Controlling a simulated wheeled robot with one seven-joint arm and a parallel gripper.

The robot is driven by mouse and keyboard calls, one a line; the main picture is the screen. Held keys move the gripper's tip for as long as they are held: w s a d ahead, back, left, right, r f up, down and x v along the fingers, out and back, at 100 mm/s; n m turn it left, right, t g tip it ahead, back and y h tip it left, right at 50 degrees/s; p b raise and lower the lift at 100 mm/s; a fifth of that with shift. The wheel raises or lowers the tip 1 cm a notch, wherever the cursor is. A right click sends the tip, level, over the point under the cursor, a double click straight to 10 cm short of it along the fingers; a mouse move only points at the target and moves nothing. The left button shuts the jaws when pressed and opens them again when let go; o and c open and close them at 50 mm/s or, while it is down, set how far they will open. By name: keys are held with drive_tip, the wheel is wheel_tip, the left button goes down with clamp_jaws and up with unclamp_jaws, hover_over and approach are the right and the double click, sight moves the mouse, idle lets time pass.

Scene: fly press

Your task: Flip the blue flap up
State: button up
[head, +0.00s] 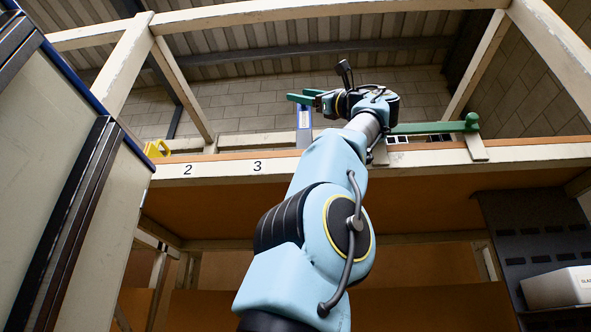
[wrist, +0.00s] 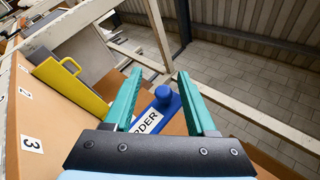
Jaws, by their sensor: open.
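The blue flap (wrist: 166,98) shows in the wrist view between my fingers. It has a rounded blue knob and a white label of which "RDER" can be read. Its lower part is hidden behind my gripper's body. In the head view a blue piece with a pale label (head: 304,118) shows just below my fingers, above the shelf's front edge. My gripper (wrist: 158,74) is open, with its green fingers on either side of the flap. In the head view my gripper (head: 306,97) is above the shelf. I cannot tell whether the fingers touch the flap.
A yellow flap with a handle (wrist: 72,84) stands to the left, near the number labels; it also shows in the head view (head: 157,149). A green bar with a ball end (head: 435,127) extends right of my arm. Wooden posts and beams frame the shelf.

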drive_tip(key=b+v, duration=0.2)
drive_tip(key=v, duration=0.5)
drive_tip(key=shift+s+f, duration=0.1)
idle(0.4)
